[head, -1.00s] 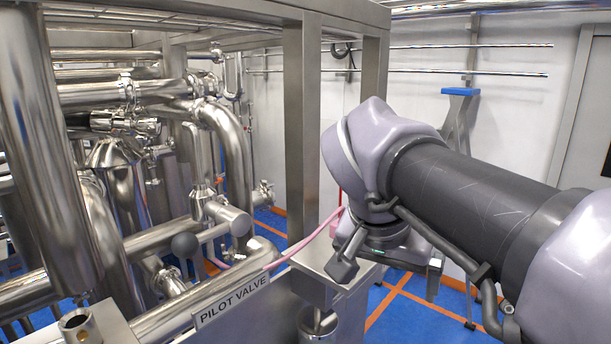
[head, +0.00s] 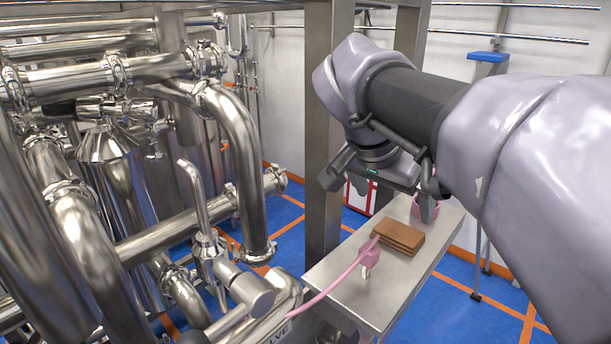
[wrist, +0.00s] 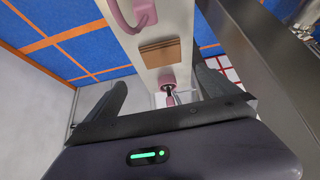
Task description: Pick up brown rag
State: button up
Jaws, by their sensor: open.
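The brown rag (head: 399,235) is a folded, layered rectangle lying flat on a narrow steel shelf (head: 345,298). It also shows in the wrist view (wrist: 160,52), near the top centre, ahead of my fingers. My gripper (head: 378,190) is above the far end of the shelf, with its jaws pointing down. In the wrist view my gripper (wrist: 160,92) has its two dark fingers spread wide, with nothing between them. The gripper is apart from the rag.
A pink hose with a pink fitting (head: 366,254) lies beside the rag on its left. A pink cup-like object (head: 424,207) stands at the far end of the shelf. A steel frame post (head: 325,130) rises left of the shelf. Dense steel pipework (head: 230,150) fills the left side.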

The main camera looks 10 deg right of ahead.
aim_at(399, 231)
jog(key=x, duration=0.6)
jog(key=p+x, duration=0.1)
jog(key=x, duration=0.6)
jog(key=shift+w+a+f, duration=0.1)
jog(key=shift+w+a, duration=0.1)
jog(key=shift+w, duration=0.05)
jog(key=shift+w+f, duration=0.15)
jog(key=shift+w, duration=0.1)
jog(key=shift+s, duration=0.35)
jog(key=c, duration=0.6)
jog(key=shift+w, duration=0.15)
jog(key=c, duration=0.5)
jog(key=shift+o, duration=0.2)
notch_tip(399, 231, up, 28)
jog(key=p, duration=0.5)
jog(key=shift+p, duration=0.3)
